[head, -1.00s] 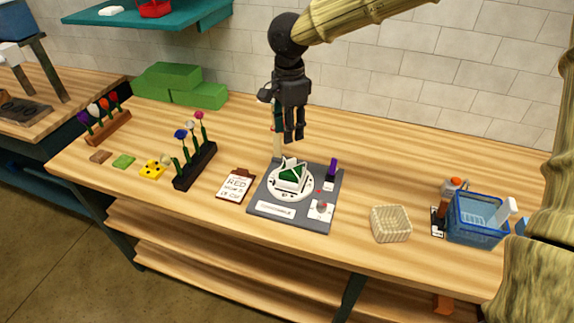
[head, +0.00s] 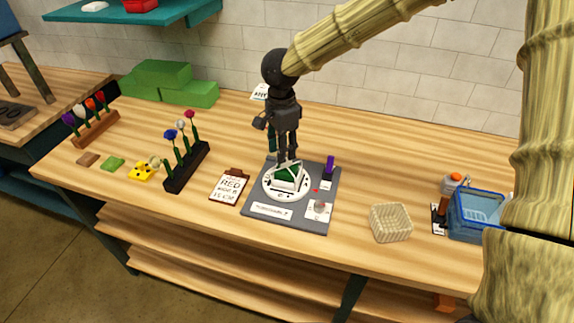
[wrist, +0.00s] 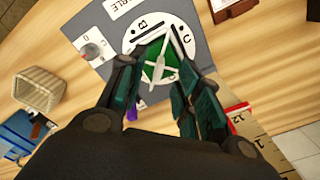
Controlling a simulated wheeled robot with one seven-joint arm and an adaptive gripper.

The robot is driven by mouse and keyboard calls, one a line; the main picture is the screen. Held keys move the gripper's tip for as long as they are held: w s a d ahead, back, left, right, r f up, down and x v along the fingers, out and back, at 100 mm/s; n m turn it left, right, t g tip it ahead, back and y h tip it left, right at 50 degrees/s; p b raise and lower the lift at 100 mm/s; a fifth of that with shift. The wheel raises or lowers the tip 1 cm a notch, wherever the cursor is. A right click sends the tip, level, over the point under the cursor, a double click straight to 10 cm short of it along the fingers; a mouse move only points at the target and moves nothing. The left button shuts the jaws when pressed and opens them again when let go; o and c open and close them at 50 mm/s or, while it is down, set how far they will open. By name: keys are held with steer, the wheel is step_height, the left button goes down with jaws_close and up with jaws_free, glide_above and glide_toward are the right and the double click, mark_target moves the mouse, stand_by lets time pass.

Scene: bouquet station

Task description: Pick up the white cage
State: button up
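The white cage (head: 289,182), a white frame around a green block, sits on the round white dial of a grey board. In the wrist view the white cage (wrist: 160,68) shows as crossing white bars over green. My gripper (head: 287,161) is directly above it, pointing down. In the wrist view my gripper (wrist: 160,85) is open, with its dark fingers apart on either side of the cage. Its fingers hide part of the cage's near edge. I cannot tell whether they touch it.
The grey board (head: 253,220) also carries a knob and a purple item (head: 329,168). A clipboard card (head: 230,187) and a flower rack (head: 188,168) stand left. A cream basket (head: 390,223) and a blue basket (head: 474,218) stand right. Green blocks (head: 165,80) lie behind.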

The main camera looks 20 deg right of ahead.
mark_target(286, 166)
steer(key=shift+w+d+f+p, duration=0.15)
steer(key=shift+f+p, duration=0.5)
steer(key=shift+f, duration=1.6)
steer(key=shift+c, duration=0.4)
jaws_close()
